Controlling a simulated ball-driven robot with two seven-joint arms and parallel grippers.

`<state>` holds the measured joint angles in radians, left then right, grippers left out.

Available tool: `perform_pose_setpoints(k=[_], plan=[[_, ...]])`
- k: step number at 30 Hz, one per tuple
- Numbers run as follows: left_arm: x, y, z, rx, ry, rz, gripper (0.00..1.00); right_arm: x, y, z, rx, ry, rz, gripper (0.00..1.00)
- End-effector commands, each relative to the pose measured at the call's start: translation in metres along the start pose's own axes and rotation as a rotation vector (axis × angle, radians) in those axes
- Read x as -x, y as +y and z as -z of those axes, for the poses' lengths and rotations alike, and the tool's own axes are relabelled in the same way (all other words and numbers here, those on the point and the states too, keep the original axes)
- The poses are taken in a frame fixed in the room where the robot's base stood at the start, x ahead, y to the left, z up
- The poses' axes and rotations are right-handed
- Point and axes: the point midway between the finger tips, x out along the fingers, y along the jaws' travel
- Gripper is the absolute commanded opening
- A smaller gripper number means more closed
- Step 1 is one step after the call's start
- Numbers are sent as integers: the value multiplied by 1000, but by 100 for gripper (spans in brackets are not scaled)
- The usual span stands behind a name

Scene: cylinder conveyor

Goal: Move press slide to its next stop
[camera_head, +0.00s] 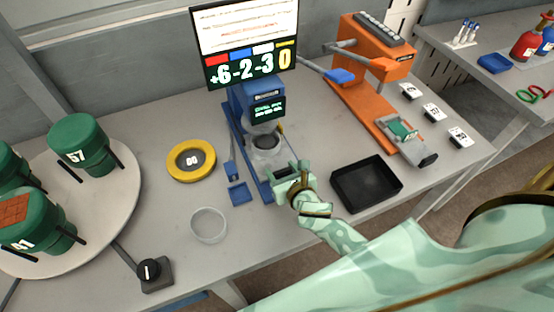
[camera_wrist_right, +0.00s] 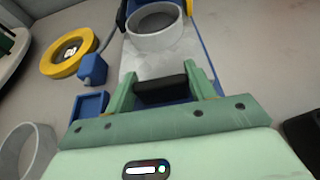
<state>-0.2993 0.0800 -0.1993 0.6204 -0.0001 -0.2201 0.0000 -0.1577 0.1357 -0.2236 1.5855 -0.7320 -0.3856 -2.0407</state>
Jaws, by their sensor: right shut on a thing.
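The blue press (camera_head: 243,105) stands in the middle of the table with a small lit green-text display. Its press slide (camera_head: 270,160) is a pale grey plate on a blue base, with a grey round cup (camera_wrist_right: 156,38) at its far end in the right wrist view. The slide (camera_wrist_right: 150,65) has a black handle (camera_wrist_right: 162,90) at its near end. My right gripper (camera_head: 284,174) is at this near end, its two green fingers on either side of the handle and shut on it. In the head view the gripper partly hides the handle. My left gripper is not in view.
A yellow ring (camera_head: 191,161), a clear ring (camera_head: 208,225) and a small blue tray (camera_head: 239,192) lie left of the press. A black tray (camera_head: 366,184) and an orange machine (camera_head: 380,112) are to the right. A round platform (camera_head: 100,215) carries green drums. A black knob box (camera_head: 154,275) sits in front.

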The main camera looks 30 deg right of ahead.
Motion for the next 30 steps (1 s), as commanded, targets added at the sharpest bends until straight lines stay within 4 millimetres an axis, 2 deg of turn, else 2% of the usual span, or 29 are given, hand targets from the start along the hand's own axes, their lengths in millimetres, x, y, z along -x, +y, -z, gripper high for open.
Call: perform_pose_setpoints(k=[1,6,15,21,30], plan=[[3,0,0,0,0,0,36,13,0,6,1,6,0,14],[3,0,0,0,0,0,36,49,0,22,-1,7,-1,14],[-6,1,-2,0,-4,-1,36,98,0,44,0,5,0,14],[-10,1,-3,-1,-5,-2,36,115,0,50,1,4,0,14],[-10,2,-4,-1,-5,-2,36,120,0,51,0,4,-1,13]])
